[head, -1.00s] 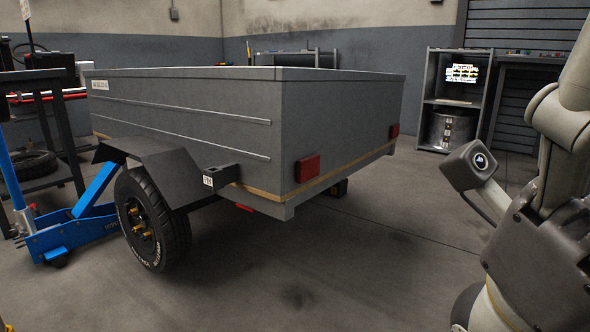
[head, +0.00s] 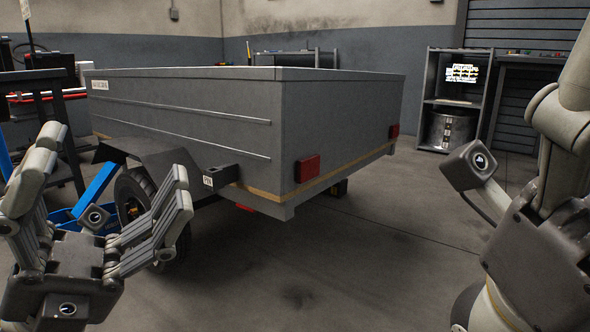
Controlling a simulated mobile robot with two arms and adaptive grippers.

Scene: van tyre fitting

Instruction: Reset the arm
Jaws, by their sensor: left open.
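My left gripper (head: 112,182) is at the lower left of the head view, its two grey finger sets spread wide with nothing between them. It is in front of the trailer's wheel (head: 135,200) and hides part of it. My right arm (head: 545,215) stands at the right edge. The part of it in view is a dark grey body with a small box-shaped piece; its fingertips cannot be made out.
A grey trailer (head: 340,125) with red rear lights fills the middle. A blue jack (head: 97,187) shows partly behind my left gripper. A shelf unit (head: 433,100) with a metal drum (head: 450,130) stands at the back right. The floor (head: 380,260) between the arms is clear.

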